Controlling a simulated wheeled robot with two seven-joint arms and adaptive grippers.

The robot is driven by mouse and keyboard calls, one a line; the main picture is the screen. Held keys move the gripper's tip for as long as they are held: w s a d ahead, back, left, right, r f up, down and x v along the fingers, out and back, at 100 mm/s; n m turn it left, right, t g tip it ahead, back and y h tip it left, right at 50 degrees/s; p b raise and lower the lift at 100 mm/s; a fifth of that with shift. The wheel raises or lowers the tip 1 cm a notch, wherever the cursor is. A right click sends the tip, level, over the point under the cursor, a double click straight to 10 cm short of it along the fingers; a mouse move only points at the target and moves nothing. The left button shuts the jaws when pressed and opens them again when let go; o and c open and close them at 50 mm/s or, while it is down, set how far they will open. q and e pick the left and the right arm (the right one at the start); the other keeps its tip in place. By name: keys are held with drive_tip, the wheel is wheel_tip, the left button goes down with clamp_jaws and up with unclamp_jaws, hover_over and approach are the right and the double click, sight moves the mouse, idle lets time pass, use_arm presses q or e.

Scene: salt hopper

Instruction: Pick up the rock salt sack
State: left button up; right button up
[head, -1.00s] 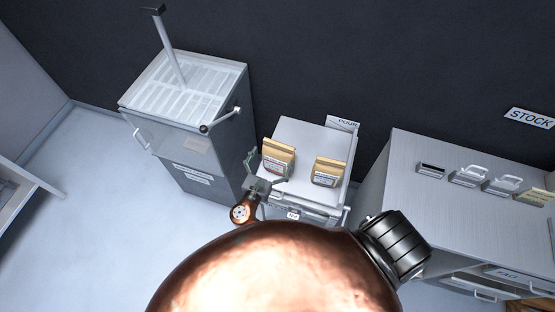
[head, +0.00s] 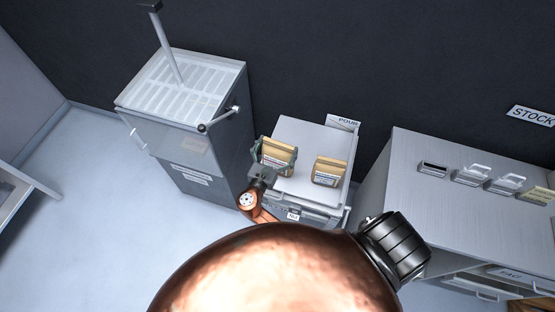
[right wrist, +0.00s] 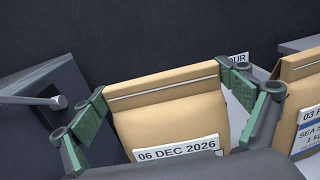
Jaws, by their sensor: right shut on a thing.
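Two tan sacks stand on the pale top of a small cart (head: 308,135) in the head view. My right gripper (head: 275,163) has its fingers around the left sack (head: 280,147), one on each side. In the right wrist view this sack (right wrist: 172,112) is upright between the green finger pads, with a label reading 06 DEC 2026. Its product name is hidden below. The right sack (head: 328,168) has a label that begins SEA S in the right wrist view (right wrist: 305,105), and it stands apart from the held one. My left gripper is not in view.
A grey hopper cabinet (head: 205,150) with a slatted top and a side lever stands left of the cart. A POUR sign (head: 343,122) is at the cart's back. A counter (head: 430,210) with several scoops or trays is on the right.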

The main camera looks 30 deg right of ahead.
drive_tip(key=shift+f, duration=0.1)
drive_tip(key=c, duration=1.1)
drive_tip(key=shift+r, duration=0.2)
drive_tip(key=shift+c, duration=0.2)
